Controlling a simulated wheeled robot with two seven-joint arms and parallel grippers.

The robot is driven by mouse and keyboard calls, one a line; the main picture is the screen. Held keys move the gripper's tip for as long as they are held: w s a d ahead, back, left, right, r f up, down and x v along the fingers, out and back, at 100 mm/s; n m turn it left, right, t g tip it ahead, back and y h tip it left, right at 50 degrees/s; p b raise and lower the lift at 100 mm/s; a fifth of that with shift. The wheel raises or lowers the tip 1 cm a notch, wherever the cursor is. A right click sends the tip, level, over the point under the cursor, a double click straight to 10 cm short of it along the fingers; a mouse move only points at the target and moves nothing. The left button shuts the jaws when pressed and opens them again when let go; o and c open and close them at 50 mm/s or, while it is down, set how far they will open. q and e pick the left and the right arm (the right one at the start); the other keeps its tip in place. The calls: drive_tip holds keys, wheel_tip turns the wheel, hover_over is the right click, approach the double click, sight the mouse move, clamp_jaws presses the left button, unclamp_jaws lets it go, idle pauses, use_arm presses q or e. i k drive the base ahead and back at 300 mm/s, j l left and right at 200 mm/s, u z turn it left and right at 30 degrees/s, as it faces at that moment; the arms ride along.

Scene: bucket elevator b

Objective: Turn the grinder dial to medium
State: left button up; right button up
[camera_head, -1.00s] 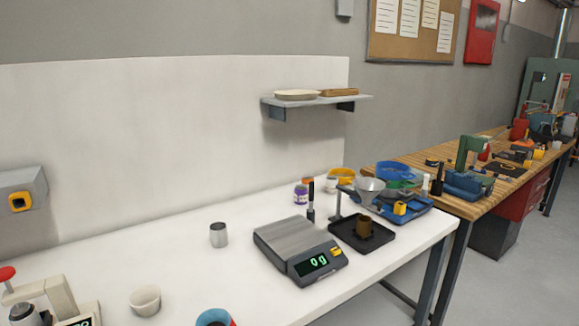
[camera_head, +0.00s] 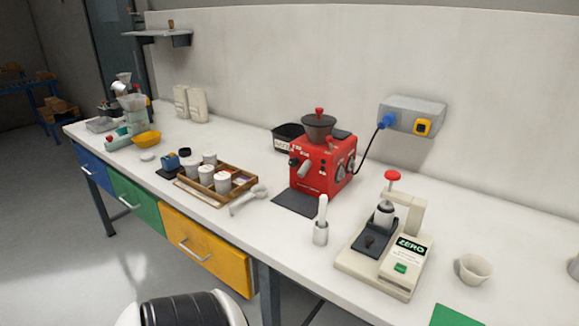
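The red grinder (camera_head: 312,178) stands on the white bench at the middle right, against the back wall. It has a dark hopper with a red knob on top, a grey spout on its front, and a dark round dial (camera_head: 341,172) on its right side face. The dial is small and seen at a slant, so I cannot read its setting or marks. Neither of my grippers is in view.
A cable runs from the grinder to a grey wall socket box (camera_head: 413,115). A cream machine marked ZERO (camera_head: 350,258) stands in front to the right. A wooden tray of cups (camera_head: 240,193) is to the left. A dark mat (camera_head: 295,203) lies before the grinder.

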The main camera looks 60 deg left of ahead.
sight(293, 162)
drive_tip(key=u, duration=1.8)
